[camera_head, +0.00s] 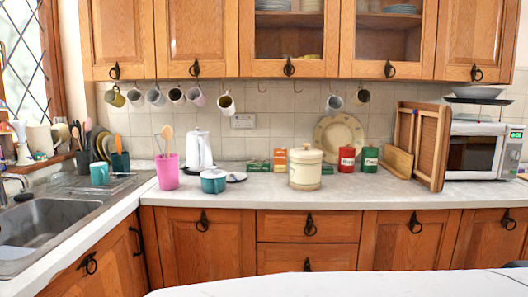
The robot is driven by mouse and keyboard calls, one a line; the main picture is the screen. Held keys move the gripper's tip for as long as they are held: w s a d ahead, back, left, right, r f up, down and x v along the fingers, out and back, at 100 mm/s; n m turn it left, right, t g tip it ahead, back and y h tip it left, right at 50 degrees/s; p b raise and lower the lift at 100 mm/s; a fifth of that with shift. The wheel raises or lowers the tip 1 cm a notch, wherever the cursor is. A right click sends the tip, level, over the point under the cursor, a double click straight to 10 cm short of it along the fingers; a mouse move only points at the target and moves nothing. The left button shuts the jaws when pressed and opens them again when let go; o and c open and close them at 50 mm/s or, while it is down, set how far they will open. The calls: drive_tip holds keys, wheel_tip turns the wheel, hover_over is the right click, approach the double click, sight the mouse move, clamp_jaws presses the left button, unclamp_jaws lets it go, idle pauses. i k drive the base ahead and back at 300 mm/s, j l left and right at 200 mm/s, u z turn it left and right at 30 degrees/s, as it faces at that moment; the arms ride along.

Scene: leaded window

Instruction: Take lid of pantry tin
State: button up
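The cream pantry tin (305,173) stands upright on the white counter against the back wall. Its cream lid (305,155) sits on top of it, with a small knob in the middle. Small print on the tin's front is too small to read. My gripper is not in view.
To the tin's right stand a red canister (346,159) and a green canister (369,159). To its left are small boxes (280,160), a teal pot (213,182) and a pink utensil cup (167,172). Mugs hang above. A white surface (350,284) fills the front; the counter before the tin is clear.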

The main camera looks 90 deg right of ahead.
sight(306, 153)
drive_tip(key=z, duration=2.7)
drive_tip(key=i+z, duration=0.1)
drive_tip(key=z, duration=0.15)
drive_tip(key=i+z, duration=0.2)
drive_tip(key=i, duration=0.35)
drive_tip(key=i+j+z, duration=0.2)
drive_tip(key=i, duration=0.35)
drive_tip(key=i+j+z, duration=0.1)
drive_tip(key=i, duration=1.1)
